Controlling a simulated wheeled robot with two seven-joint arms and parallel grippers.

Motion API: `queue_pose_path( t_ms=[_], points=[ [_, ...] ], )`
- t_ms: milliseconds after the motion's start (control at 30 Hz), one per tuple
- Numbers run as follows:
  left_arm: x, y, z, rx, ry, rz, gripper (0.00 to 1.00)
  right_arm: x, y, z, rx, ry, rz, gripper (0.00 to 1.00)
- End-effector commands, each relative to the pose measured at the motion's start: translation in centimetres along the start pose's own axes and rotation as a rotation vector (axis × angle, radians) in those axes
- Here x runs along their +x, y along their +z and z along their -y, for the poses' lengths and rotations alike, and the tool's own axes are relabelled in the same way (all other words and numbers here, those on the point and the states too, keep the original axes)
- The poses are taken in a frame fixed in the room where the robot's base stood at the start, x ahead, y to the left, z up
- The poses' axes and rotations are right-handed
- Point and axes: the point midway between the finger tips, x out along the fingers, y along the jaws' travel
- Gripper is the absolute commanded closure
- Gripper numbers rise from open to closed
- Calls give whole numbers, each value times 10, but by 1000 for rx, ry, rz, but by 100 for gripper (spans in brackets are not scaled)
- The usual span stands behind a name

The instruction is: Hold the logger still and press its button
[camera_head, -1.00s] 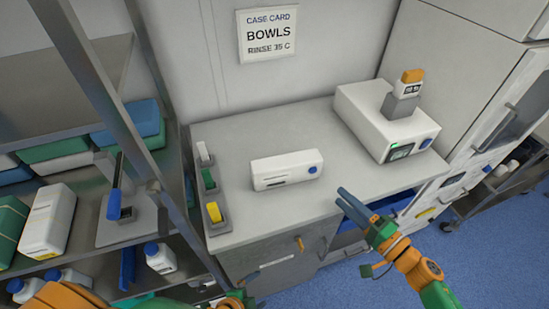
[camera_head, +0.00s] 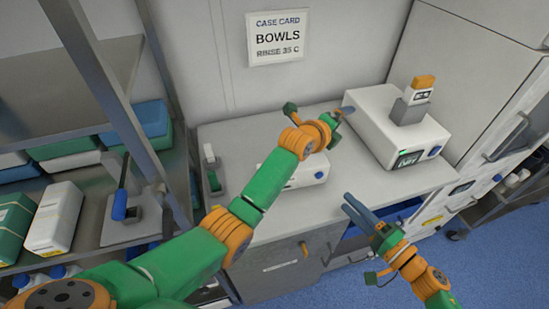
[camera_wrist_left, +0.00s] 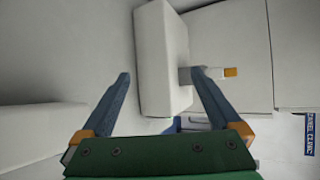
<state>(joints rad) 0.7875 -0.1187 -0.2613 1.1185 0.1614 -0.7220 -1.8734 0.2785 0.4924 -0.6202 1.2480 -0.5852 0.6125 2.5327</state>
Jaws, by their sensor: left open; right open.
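A low white box with a round blue button (camera_head: 319,175), which appears to be the logger, lies on the grey counter. My left forearm covers much of it in the head view. My left gripper (camera_head: 347,110) is beyond it, above the counter near the larger machine; it is open and empty. In the left wrist view, its fingers (camera_wrist_left: 161,75) stand apart, with the machine behind the gap. A pale block at lower left (camera_wrist_left: 40,135) may be the logger. My right gripper (camera_head: 346,200) is open and empty, by the counter's front edge, right of and nearer than the logger.
A larger white machine (camera_head: 375,115) with a screen, blue knob and grey socket holding an orange-topped piece (camera_head: 420,88) stands at the counter's right. Small holders (camera_head: 212,180) line the left edge. A metal rack (camera_head: 110,95) stands left. Counter (camera_head: 395,188) is bare before the machine.

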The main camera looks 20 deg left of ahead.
Motion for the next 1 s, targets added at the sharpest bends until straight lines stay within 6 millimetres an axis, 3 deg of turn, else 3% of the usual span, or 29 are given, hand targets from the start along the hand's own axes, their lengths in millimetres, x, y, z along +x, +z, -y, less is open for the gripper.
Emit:
queue_pose_path(
  t_ms=[67, 133, 267, 300, 400, 500, 633, 900, 1000],
  points=[
    [-6, -4, 3, -70, 197, -73, 3, 0, 0, 0, 0, 0, 0, 50],
    [-24, -16, 3, -123, 384, -156, 3, 0, 0, 0, 0, 0, 0, 50],
    [-84, -39, 3, -212, 742, -290, 3, 0, 0, 0, 0, 0, 0, 50],
    [-103, -30, -14, -338, 894, -240, 3, 0, 0, 0, 0, 0, 0, 50],
    [-117, 7, -64, -665, 1081, 25, 3, 0, 0, 0, 0, 0, 0, 50],
    [-125, 32, -97, -872, 1150, 236, 3, 0, 0, 0, 0, 0, 0, 50],
    [-132, 47, -119, -1001, 1180, 385, 3, 0, 0, 0, 0, 0, 0, 50],
    [-116, 38, -167, -1021, 1186, 410, 3, 0, 0, 0, 0, 0, 0, 50],
    [-110, 36, -176, -1020, 1184, 410, 3, 0, 0, 0, 0, 0, 0, 50]
  ],
)
